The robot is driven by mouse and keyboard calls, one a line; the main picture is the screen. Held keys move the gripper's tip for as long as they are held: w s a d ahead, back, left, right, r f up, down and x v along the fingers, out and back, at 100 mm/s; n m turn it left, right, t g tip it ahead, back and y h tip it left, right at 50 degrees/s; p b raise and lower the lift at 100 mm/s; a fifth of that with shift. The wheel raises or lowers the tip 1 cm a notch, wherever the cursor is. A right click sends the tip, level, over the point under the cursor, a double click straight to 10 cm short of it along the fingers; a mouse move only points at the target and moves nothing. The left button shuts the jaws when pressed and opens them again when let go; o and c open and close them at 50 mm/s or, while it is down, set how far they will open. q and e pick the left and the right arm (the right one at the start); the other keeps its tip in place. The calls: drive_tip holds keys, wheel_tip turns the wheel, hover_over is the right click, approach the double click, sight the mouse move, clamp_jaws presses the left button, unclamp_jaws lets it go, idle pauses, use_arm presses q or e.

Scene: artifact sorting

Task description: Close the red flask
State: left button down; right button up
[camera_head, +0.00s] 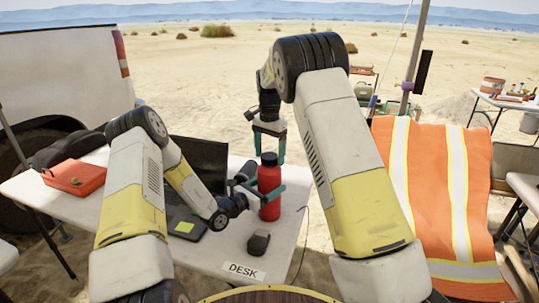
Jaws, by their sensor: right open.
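The red flask (268,180) stands upright on the white desk, with a dark cap (269,159) at its top. I cannot tell how tightly the cap sits. My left gripper (268,194) reaches it from the left at mid-height. One teal finger crosses the flask's front, and the gripper appears shut on the body; the other finger is mostly hidden. My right gripper (268,152) points down from above, open, with its teal fingers on either side of the cap and a small gap beside it.
The white desk (215,262) also holds a laptop (203,160), a dark mouse (258,243), a red case (74,177) and a "DESK" label (243,271). An orange vest (437,180) hangs over a chair at right. A second table (504,101) stands far right.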

sight(261, 190)
wheel_tip(261, 190, up, 12)
idle(0.4)
drive_tip(key=shift+f, duration=0.1)
use_arm(q)
unclamp_jaws()
drive_tip(key=shift+a, duration=0.1)
drive_tip(key=v, duration=0.7)
drive_tip(key=shift+s+a, duration=0.2)
drive_tip(key=shift+s, duration=0.1)
drive_tip(key=shift+a, duration=0.1)
